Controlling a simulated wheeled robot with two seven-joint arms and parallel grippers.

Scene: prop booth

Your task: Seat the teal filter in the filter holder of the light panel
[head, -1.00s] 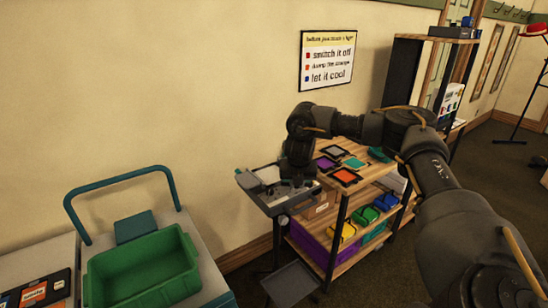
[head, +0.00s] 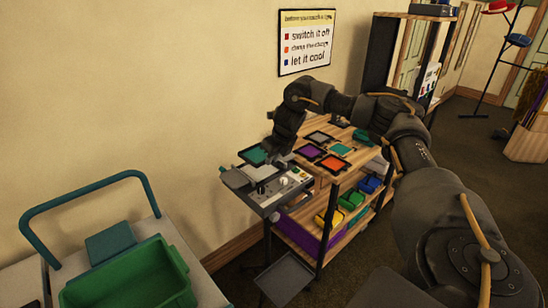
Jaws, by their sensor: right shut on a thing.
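The teal filter (head: 254,155), a square in a dark frame, is at the fingertips of my right gripper (head: 269,147), which is shut on it. It shows over the back left part of the light panel (head: 284,188), a grey unit with knobs and a pale plate on a stand. I cannot tell whether the filter touches the panel or its holder; the holder is not clearly visible. A second teal square (head: 341,149) lies on the cart top. My left gripper is not in view.
The wooden cart (head: 346,172) carries a purple filter (head: 309,152), an orange filter (head: 333,162) and a grey filter (head: 319,137), with coloured bins below. A green crate (head: 130,285) stands at lower left. A wall sign (head: 306,43) hangs behind.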

